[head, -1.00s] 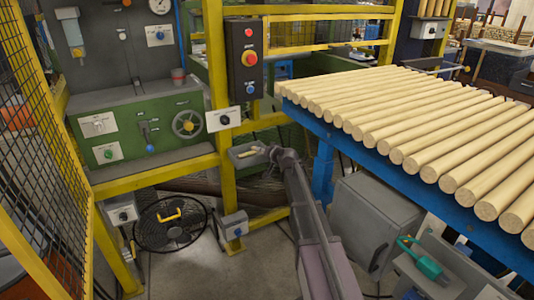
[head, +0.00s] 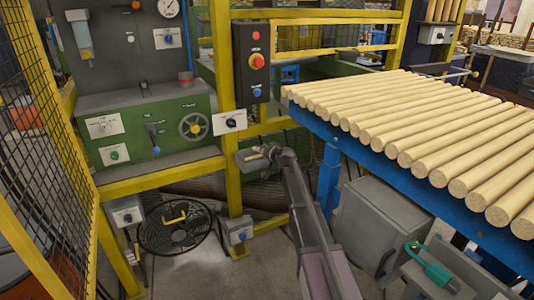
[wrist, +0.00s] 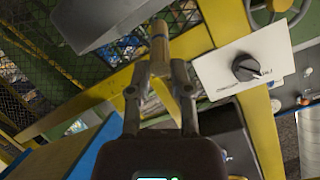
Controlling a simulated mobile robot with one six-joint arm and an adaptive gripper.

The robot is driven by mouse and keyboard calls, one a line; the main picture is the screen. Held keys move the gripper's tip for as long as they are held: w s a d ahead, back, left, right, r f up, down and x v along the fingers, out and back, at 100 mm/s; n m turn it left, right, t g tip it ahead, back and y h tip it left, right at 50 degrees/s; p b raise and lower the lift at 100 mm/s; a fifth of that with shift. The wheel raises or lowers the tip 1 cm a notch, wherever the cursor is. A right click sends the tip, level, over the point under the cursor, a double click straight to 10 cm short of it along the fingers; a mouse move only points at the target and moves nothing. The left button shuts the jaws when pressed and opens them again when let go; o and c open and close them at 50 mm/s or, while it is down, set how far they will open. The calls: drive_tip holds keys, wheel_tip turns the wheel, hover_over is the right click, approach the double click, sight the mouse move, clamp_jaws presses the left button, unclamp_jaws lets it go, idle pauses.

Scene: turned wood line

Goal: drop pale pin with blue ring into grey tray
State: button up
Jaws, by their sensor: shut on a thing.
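My gripper (wrist: 160,72) is shut on a pale wooden pin (wrist: 159,45), which points up and away between the fingertips in the wrist view. I cannot make out a blue ring on it.
A yellow post (head: 223,100) and a white-labelled black knob (head: 231,122) stand close to the tray. The blue-framed table of pale rods (head: 430,130) is to the right. A grey cabinet (head: 375,225) and a black fan (head: 174,228) stand low down.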

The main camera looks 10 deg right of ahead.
drive_tip(key=shift+w+a, duration=0.15)
drive_tip(key=shift+w, duration=0.25)
drive_tip(key=o, duration=1.4)
drive_tip(key=shift+c, duration=0.2)
drive_tip(key=shift+s, duration=0.1)
drive_tip(key=p+v, duration=0.3)
drive_tip(key=v, duration=0.6)
idle(1.7)
